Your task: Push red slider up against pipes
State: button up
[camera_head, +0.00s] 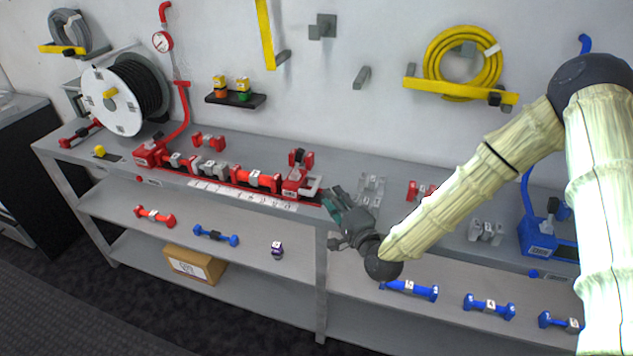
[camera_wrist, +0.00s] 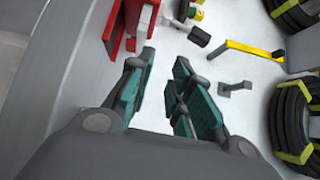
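The red slider (camera_head: 297,183) is a red block with a pale grey bracket at the right end of the row of pipes on the bench. The pipes (camera_head: 212,168) are grey and red pieces in a line to its left, reaching toward a red end block (camera_head: 150,153). My gripper (camera_head: 333,202) is just right of the slider, near the bench's front edge, apart from it as far as I can tell. In the wrist view my gripper (camera_wrist: 165,62) has its teal fingers spread with nothing between them. Red parts (camera_wrist: 122,25) appear beyond the fingertips.
A numbered white strip (camera_head: 240,194) runs along the bench front. Grey brackets (camera_head: 371,188) and a red pipe piece (camera_head: 418,190) lie to the right of my gripper. A small red block (camera_head: 301,157) stands behind the slider. A shelf below holds red and blue pipe pieces.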

aim_at(317, 188)
notch_tip(317, 188, down, 3)
jog(key=shift+r+b, duration=0.2)
jog(key=shift+b, duration=0.15)
jog(key=shift+s+a+f+b, duration=0.15)
jog(key=shift+s+f+b, duration=0.05)
jog(key=shift+b, duration=0.15)
jog(key=p+x, duration=0.1)
jog(key=x, duration=0.4)
jog(key=p+x, duration=0.2)
jog(key=x, duration=0.3)
jog(key=shift+w+a+f, duration=0.15)
jog(key=shift+w+f, duration=0.05)
jog(key=shift+w, duration=0.15)
grip_shut()
